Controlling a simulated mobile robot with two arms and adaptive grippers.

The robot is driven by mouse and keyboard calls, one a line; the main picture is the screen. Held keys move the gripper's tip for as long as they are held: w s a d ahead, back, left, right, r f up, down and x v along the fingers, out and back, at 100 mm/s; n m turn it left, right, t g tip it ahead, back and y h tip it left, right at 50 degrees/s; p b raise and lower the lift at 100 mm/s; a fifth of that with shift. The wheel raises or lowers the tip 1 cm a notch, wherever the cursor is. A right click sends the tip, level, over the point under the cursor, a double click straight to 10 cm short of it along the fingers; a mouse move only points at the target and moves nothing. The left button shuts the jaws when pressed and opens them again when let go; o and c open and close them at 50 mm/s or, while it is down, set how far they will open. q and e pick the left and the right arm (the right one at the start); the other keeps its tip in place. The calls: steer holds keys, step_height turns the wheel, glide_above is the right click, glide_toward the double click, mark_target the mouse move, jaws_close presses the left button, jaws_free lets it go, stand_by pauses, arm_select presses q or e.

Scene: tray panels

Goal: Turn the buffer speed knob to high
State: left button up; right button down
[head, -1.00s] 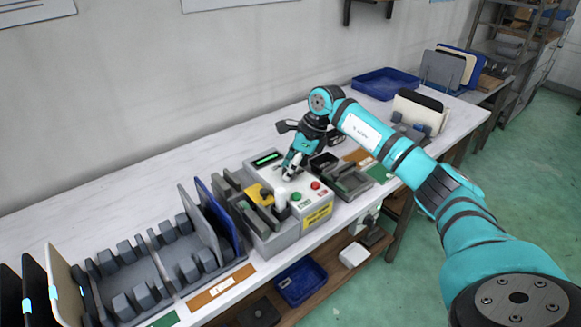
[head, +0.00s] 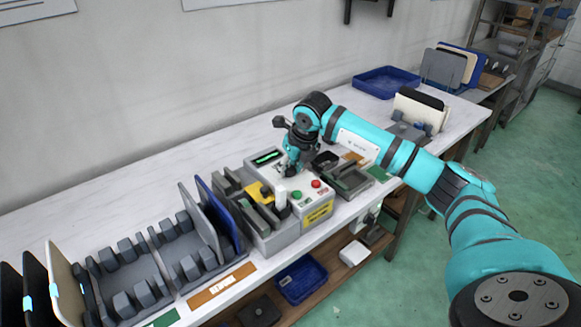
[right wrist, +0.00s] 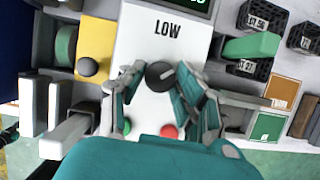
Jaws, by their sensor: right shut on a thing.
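The buffer speed knob (right wrist: 160,76) is a small dark round knob on the white panel (right wrist: 150,108) of the machine. The word LOW (right wrist: 167,29) is printed beyond it in the right wrist view. My right gripper (right wrist: 161,72) has one fingertip on each side of the knob and is shut on it. In the head view the right gripper (head: 288,168) points down at the panel and hides the knob. I cannot make out the knob's pointer clearly. My left gripper is not in view.
A green button (head: 296,195) and a red button (head: 316,183) sit on the panel close to the gripper. A lit display (head: 268,157) is at the back. A blue tray (head: 386,82) is farther right.

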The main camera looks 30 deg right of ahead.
steer(key=m, duration=0.2)
steer(key=m+h+b, duration=0.1)
steer(key=m, duration=0.1)
steer(key=shift+w+a+m+h, duration=0.1)
steer(key=shift+a+m+h, duration=0.05)
steer(key=shift+m+h, duration=0.15)
steer(key=shift+r+m+g+h+b, duration=0.1)
steer(key=shift+m+g+h+b, duration=0.5)
steer(key=shift+m, duration=1.2)
steer(key=c, duration=0.9)
jaws_free()
steer(key=shift+c, duration=0.2)
steer(key=shift+a+r, duration=0.1)
steer(key=shift+r, duration=0.1)
steer(key=v, duration=1.1)
steer(key=shift+s+a+r, duration=0.15)
steer(key=shift+s+a, duration=0.05)
steer(key=shift+s, duration=0.05)
